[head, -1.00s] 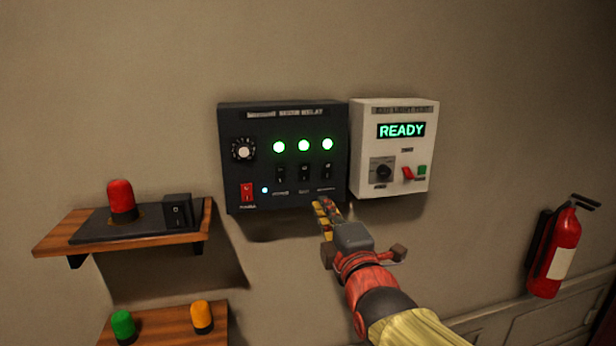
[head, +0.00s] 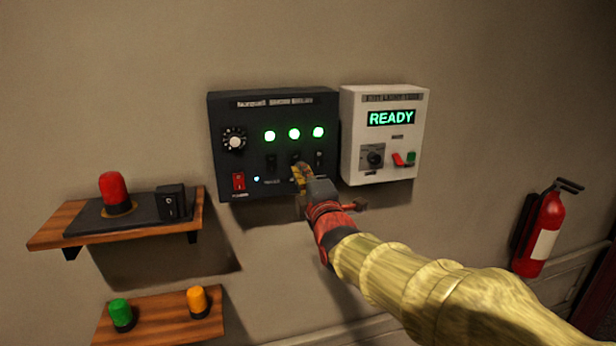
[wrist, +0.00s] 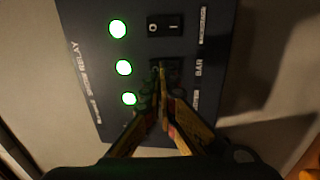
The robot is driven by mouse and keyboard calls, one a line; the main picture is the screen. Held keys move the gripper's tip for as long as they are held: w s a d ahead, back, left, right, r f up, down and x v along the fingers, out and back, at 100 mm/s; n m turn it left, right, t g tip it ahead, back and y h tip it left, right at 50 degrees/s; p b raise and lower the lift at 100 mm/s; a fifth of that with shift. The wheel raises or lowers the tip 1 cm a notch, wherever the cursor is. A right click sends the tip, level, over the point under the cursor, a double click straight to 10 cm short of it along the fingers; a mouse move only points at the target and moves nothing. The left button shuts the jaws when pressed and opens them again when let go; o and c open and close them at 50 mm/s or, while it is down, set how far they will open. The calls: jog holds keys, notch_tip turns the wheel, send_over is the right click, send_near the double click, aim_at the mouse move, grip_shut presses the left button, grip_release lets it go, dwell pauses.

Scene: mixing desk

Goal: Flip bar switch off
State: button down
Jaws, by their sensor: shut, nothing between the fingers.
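The dark relay panel (head: 222,150) hangs on the wall with three lit green lights and a row of black rocker switches under them. In the wrist view the label BAR (wrist: 199,68) stands beside the middle switch, so this is the bar switch (wrist: 174,66). My fingertips partly cover it. My gripper (wrist: 161,72) is shut and empty, with its tips at the bar switch; I cannot tell whether they touch it. The middle green light (wrist: 124,67) in line with it is lit. In the head view my gripper (head: 298,172) reaches the panel from below right.
A neighbouring switch (wrist: 165,26) is close by on the panel. A white box (head: 350,130) reading READY adjoins the panel on the right. A shelf (head: 50,235) with a red lamp is at left, and a fire extinguisher (head: 540,235) at right.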

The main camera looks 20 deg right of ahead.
aim_at(297, 158)
jog(key=shift+w+r+p, duration=0.2)
jog(key=shift+w+p, duration=0.15)
jog(key=shift+w, duration=1.2)
jog(key=shift+b, duration=0.4)
jog(key=shift+w+b, duration=0.2)
jog(key=shift+b, duration=0.35)
jog(key=shift+r, duration=0.25)
jog(key=shift+d+f, duration=0.1)
jog(key=shift+f, duration=0.05)
